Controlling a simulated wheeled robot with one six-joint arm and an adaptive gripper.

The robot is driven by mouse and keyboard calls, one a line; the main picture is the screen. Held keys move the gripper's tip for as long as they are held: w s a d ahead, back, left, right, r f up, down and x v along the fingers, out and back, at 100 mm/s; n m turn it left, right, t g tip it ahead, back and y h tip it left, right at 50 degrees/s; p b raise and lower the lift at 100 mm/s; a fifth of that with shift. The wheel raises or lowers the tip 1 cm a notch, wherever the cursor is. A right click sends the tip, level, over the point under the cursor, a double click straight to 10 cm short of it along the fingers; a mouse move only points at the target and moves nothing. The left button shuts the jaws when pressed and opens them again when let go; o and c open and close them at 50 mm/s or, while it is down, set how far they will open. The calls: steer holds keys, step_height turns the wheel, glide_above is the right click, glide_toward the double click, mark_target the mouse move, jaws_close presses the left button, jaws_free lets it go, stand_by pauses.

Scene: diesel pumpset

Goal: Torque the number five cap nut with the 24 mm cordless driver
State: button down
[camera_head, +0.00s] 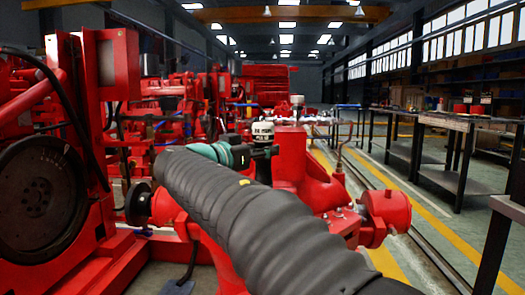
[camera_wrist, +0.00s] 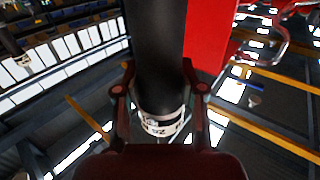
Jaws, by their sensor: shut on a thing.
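The cordless driver (camera_head: 263,133) is a black upright tool with a white lettered band near its top. It stands beside the red pump body (camera_head: 297,160) in the head view. My gripper (camera_head: 262,153) is shut around the driver. In the wrist view the driver (camera_wrist: 158,45) runs as a dark cylinder between the two fingers of my gripper (camera_wrist: 158,90), with a white band marked 24. The driver's lower end is hidden behind my arm in the head view, so I cannot tell whether it sits on a nut. I cannot pick out the number five cap nut.
A red machine with a dark flywheel (camera_head: 45,192) stands close on the left. A red flanged pump part (camera_head: 385,212) is to the right of my arm. Dark workbenches (camera_head: 445,122) line the right side. Open floor with yellow lines lies between them and the pumpset.

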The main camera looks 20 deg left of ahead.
mark_target(256, 134)
steer(key=shift+f, duration=1.6)
stand_by(2.1)
steer(key=shift+r+p, duration=1.6)
steer(key=shift+r, duration=2.05)
